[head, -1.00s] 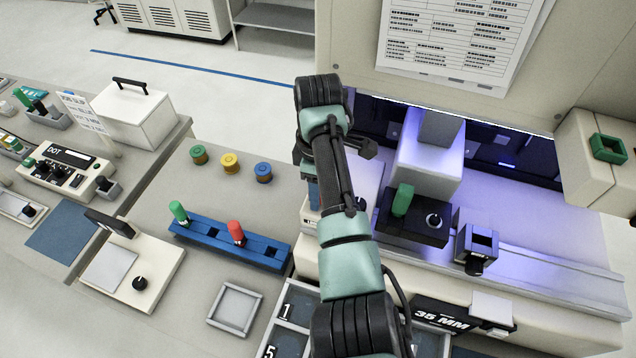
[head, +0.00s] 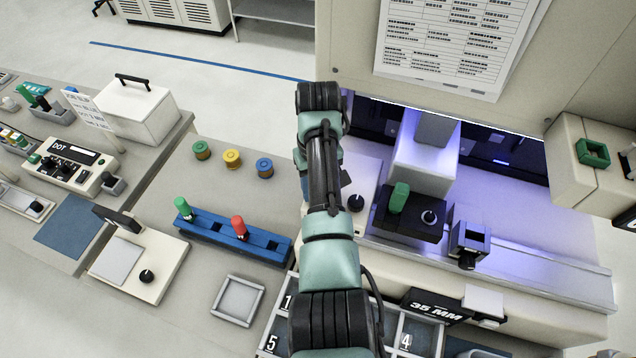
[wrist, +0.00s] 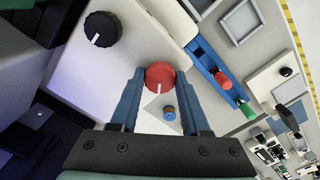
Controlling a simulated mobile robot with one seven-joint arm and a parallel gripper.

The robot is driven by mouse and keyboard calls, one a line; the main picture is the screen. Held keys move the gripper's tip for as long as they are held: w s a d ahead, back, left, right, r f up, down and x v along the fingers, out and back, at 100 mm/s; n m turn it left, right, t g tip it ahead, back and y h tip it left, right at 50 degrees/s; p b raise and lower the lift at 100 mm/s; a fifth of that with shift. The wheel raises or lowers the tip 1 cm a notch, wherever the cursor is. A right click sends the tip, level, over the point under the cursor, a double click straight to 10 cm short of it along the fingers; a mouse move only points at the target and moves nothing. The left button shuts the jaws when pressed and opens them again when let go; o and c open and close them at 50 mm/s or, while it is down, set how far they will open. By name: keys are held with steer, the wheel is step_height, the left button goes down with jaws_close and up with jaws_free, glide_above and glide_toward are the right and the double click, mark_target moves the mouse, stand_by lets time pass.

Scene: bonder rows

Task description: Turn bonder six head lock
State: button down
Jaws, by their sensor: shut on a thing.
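A red round knob (wrist: 159,75) with a white pointer line stands on a pale machine panel (wrist: 141,35) in the wrist view. My gripper (wrist: 160,77) has its two blue fingers on either side of the knob, shut on it. The pointer line runs towards the lower side of the picture. A black knob (wrist: 102,28) with a white line stands on the same panel to the upper left, clear of the fingers. In the head view my arm hides the red knob and my fingertips; a black knob (head: 356,203) shows just right of the arm.
Right of my arm stand a black block with a green handle (head: 399,197) and a small dark holder (head: 468,243). A blue rack (head: 215,228) with green and red handles lies left, near several coloured spools (head: 232,159). The machine housing (head: 350,50) overhangs behind.

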steer(key=m, duration=0.3)
steer(key=shift+r+m+p, duration=0.15)
steer(key=shift+m+p, duration=0.15)
steer(key=shift+w+m, duration=0.1)
steer(key=shift+m, duration=1.7)
steer(key=shift+c, duration=1.9)
jaws_free()
